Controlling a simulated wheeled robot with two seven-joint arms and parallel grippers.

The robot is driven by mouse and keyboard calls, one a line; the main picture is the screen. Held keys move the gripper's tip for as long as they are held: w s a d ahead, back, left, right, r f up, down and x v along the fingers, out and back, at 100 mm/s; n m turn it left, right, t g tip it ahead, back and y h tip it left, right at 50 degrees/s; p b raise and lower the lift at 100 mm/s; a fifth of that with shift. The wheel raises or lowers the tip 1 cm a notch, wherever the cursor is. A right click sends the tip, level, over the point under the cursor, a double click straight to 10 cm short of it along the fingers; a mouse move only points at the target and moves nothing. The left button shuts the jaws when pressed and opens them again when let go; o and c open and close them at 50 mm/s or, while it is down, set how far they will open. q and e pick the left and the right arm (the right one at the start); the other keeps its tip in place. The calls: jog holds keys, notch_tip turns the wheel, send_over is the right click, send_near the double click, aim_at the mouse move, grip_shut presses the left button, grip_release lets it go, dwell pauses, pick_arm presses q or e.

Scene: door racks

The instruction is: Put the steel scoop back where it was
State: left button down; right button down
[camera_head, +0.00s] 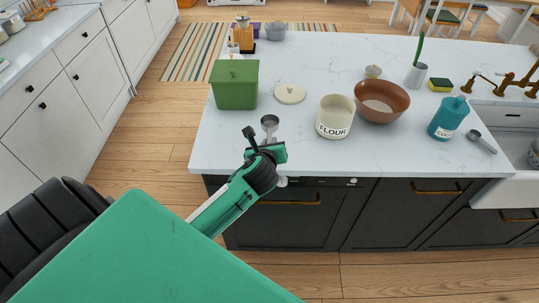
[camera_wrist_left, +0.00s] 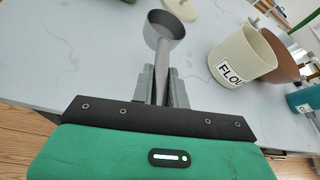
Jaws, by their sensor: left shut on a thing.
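My left gripper (camera_head: 266,146) is shut on the handle of a steel scoop (camera_head: 269,124), near the front left of the counter. In the left wrist view the scoop (camera_wrist_left: 165,28) points away from the fingers (camera_wrist_left: 162,84), bowl outward. I cannot tell whether it touches the counter. The open cream FLOUR canister (camera_head: 335,118) stands to its right, and it also shows in the left wrist view (camera_wrist_left: 240,56). A second steel scoop (camera_head: 480,142) lies right of the blue COCOA canister (camera_head: 447,118). My right gripper is not in view.
A cream lid (camera_head: 290,94) lies behind the held scoop. A green box (camera_head: 236,84) stands at the left and a brown bowl (camera_head: 383,100) behind the flour. The sink (camera_head: 510,150) is at the far right. The marble counter (camera_head: 225,140) is clear at its front left.

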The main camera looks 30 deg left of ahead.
pick_arm(q)
notch_tip(320, 180, down, 5)
jog(key=shift+f, duration=0.45)
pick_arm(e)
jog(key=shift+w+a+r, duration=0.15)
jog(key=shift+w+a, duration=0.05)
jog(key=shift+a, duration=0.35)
pick_arm(q)
jog(key=shift+f, duration=0.1)
jog(key=c, duration=1.4)
grip_release()
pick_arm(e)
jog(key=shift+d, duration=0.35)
